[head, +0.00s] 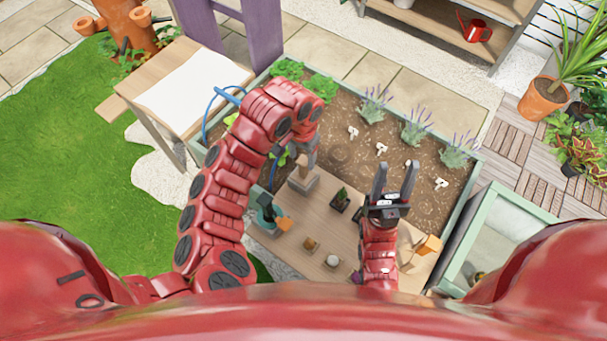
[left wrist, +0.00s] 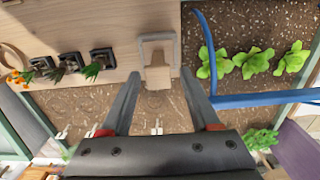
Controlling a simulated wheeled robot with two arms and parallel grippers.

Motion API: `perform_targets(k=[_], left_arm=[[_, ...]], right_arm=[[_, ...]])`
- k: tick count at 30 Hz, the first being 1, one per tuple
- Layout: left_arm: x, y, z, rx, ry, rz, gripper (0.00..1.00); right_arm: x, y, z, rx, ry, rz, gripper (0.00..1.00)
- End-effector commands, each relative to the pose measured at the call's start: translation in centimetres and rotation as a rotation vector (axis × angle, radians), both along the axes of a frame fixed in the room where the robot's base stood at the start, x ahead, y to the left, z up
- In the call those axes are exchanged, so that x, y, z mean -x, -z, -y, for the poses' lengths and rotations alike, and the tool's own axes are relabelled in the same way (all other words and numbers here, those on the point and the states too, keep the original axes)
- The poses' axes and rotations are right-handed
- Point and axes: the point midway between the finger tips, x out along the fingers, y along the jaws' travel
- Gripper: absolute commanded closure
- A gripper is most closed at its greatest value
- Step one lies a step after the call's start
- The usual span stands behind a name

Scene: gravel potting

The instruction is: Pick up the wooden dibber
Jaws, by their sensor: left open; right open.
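A pale wooden piece (left wrist: 157,76), which looks like the dibber, sits at a square grey holder (left wrist: 158,42) in the left wrist view. My left gripper (left wrist: 160,76) is open, with one finger on each side of the wooden piece and apparently not touching it. In the head view the grey holder (head: 302,183) stands on the wooden board (head: 310,212), just below the end of my left arm.
Small black plant pots (head: 340,200) stand between the grippers. Behind the board is a soil bed (head: 350,150) with lavender and white markers. A blue hose (left wrist: 265,99) runs close to the left gripper. A pale green glazed box (head: 505,225) stands at right.

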Motion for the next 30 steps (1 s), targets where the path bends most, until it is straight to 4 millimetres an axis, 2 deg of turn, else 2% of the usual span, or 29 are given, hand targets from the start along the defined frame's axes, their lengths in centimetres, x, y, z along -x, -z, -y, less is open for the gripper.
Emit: perform_targets(k=[4, 6, 12, 22, 23, 30], left_arm=[[0.0, 1.8, 0.3, 0.001, -0.002, -0.002, 0.38], [0.1, 2.1, 0.4, -0.004, -0.001, -0.007, 0.38], [0.0, 4.3, 0.5, -0.001, -0.001, -0.003, 0.38], [-0.1, 5.1, 0.5, -0.001, -0.001, 0.001, 0.38], [-0.1, 5.1, 0.5, -0.001, -0.001, 0.001, 0.41], [-0.1, 5.1, 0.4, -0.001, -0.001, 0.001, 0.84]], right_arm=[[0.0, 0.2, 0.0, 0.000, 0.000, 0.000, 0.50], [0.0, -1.0, 0.0, 0.000, 0.000, 0.000, 0.50], [0.0, -1.8, 0.0, 0.000, 0.000, 0.000, 0.50], [0.0, -1.8, 0.0, 0.000, 0.000, 0.000, 0.50], [0.0, -1.8, 0.0, 0.000, 0.000, 0.000, 0.50], [0.0, -1.8, 0.0, 0.000, 0.000, 0.000, 0.50]])
